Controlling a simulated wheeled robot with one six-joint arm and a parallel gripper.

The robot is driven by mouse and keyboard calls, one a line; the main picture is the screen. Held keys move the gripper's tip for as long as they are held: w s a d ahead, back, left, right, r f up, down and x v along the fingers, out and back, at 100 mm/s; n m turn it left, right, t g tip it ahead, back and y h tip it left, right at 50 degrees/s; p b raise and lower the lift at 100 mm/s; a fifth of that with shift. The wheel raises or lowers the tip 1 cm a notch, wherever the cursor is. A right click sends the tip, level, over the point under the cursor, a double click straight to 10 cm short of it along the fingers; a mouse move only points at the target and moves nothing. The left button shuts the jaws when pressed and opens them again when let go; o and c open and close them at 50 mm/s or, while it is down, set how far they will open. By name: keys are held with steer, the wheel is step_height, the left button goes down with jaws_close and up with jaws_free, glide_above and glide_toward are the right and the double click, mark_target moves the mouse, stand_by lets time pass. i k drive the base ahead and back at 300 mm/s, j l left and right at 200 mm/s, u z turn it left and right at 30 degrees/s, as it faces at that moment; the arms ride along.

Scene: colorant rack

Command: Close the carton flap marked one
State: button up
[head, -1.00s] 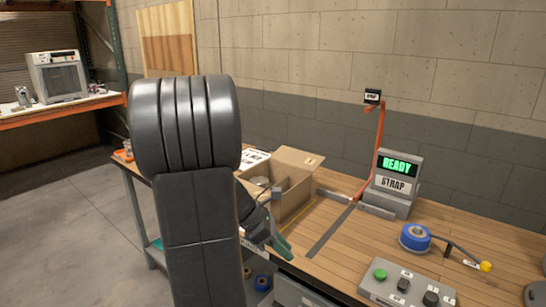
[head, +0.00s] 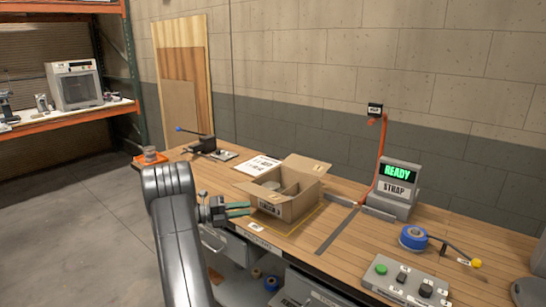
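The open cardboard carton (head: 297,209) stands on the workbench inside a yellow outline, with a round item and a divider showing inside. Its far flap (head: 305,167) stands up and leans outward, with a small pale label too small to read. The other flaps are hard to tell apart, and I cannot tell which one is marked one. A dark printed label is on the carton's front left face. My gripper (head: 240,209) has green fingers that look apart, with nothing seen between them. It is just left of the carton, pointing at its left side; I cannot tell whether it touches.
A READY/STRAP display box (head: 396,186), an orange post (head: 381,150), a blue tape roll (head: 413,238) and a button panel (head: 405,282) are to the right. A printed sheet (head: 258,164) lies behind the carton. A dark lever tool (head: 205,145) is at the bench's far left.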

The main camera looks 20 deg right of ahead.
mark_target(311, 166)
steer(key=i+j+u, duration=0.3)
steer(key=i, duration=0.2)
steer(key=i+j+u, duration=0.3)
steer(key=i, duration=0.2)
steer(key=i+u, duration=0.35)
steer(key=i, duration=0.15)
steer(key=i+z, duration=0.45)
steer(key=i+j+z, duration=0.15)
steer(key=i+z, duration=0.25)
steer(key=i+l+z, duration=0.15)
steer(key=z, duration=0.3)
steer(key=i+l+z, duration=0.1)
steer(key=z, duration=0.35)
steer(key=i+z, duration=0.2)
steer(key=z, duration=0.25)
steer(key=i+z, duration=0.2)
steer(key=z, duration=0.25)
